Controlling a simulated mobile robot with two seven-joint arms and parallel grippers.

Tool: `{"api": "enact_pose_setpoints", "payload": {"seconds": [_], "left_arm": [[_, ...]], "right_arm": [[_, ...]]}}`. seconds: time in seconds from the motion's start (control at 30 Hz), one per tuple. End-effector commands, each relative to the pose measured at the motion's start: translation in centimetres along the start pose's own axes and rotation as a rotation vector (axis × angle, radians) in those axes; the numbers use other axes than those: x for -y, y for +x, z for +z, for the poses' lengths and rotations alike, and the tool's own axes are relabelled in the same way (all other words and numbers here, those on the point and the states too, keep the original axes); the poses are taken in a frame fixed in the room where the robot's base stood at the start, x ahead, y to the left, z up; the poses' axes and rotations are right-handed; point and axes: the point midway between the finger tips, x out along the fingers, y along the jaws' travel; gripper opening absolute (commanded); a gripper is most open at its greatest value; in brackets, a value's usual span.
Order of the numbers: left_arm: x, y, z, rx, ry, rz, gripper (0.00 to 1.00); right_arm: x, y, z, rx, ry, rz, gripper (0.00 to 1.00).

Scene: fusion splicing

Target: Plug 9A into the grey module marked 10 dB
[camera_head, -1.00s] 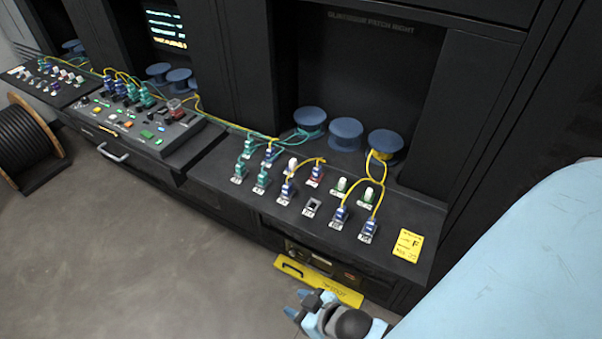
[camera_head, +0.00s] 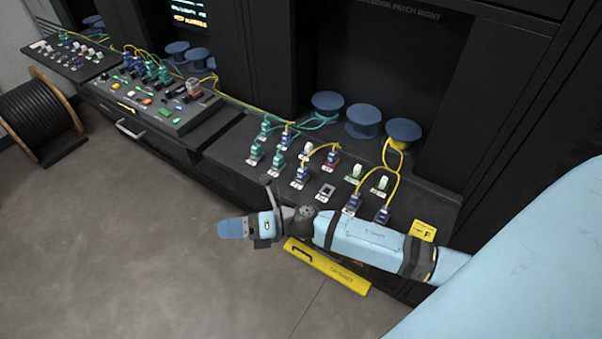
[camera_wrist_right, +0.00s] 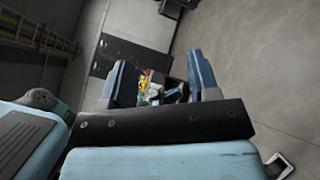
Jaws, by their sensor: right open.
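My right gripper (camera_head: 234,228) reaches in from the right, in front of the right shelf. It points left, away from the plugs. In the right wrist view its two blue fingers (camera_wrist_right: 162,75) are spread apart, with nothing held between them. Blue plugs (camera_head: 352,203) on yellow cables, and teal plugs (camera_head: 256,153), stand in modules on the shelf. A grey module with an empty dark opening (camera_head: 326,192) sits near the front of the shelf. The labels are too small to read, so I cannot tell which plug is 9A or which module is 10 dB. My left gripper is not in view.
Blue spools (camera_head: 363,118) stand behind the plugs. A yellow panel (camera_head: 326,266) juts out below the shelf, close under my right arm. A control console (camera_head: 150,108) stands further left. A black cable drum (camera_head: 37,118) is on the floor, which is otherwise clear.

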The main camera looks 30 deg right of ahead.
Motion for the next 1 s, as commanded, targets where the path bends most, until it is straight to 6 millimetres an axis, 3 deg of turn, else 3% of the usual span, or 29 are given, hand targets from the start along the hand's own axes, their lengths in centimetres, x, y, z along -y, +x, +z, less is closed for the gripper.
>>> {"api": "enact_pose_setpoints", "payload": {"seconds": [0.03,0.17,0.23,0.33,0.5,0.6,0.73,1.0], "left_arm": [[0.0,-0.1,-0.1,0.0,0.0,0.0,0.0],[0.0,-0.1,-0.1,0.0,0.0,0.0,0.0],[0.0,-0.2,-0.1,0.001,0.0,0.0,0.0],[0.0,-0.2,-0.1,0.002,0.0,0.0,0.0],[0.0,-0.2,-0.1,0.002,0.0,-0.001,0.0],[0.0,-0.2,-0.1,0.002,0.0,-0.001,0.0],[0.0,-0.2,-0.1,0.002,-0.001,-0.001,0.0],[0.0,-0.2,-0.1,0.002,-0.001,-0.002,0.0]], "right_arm": [[0.5,0.2,0.7,-0.165,-0.234,0.003,0.55],[4.0,-2.2,2.2,-0.631,-0.776,-0.005,0.55],[6.7,-5.1,4.7,-0.905,-1.017,-0.028,0.55],[9.4,-9.5,8.8,-1.236,-1.223,-0.066,0.55],[11.0,-15.3,15.0,-1.616,-1.353,-0.13,0.55],[11.2,-17.4,17.4,-1.746,-1.37,-0.156,0.55],[11.1,-18.8,18.9,-1.825,-1.374,-0.173,0.55],[11.1,-19.0,19.1,-1.839,-1.374,-0.175,0.55]]}}
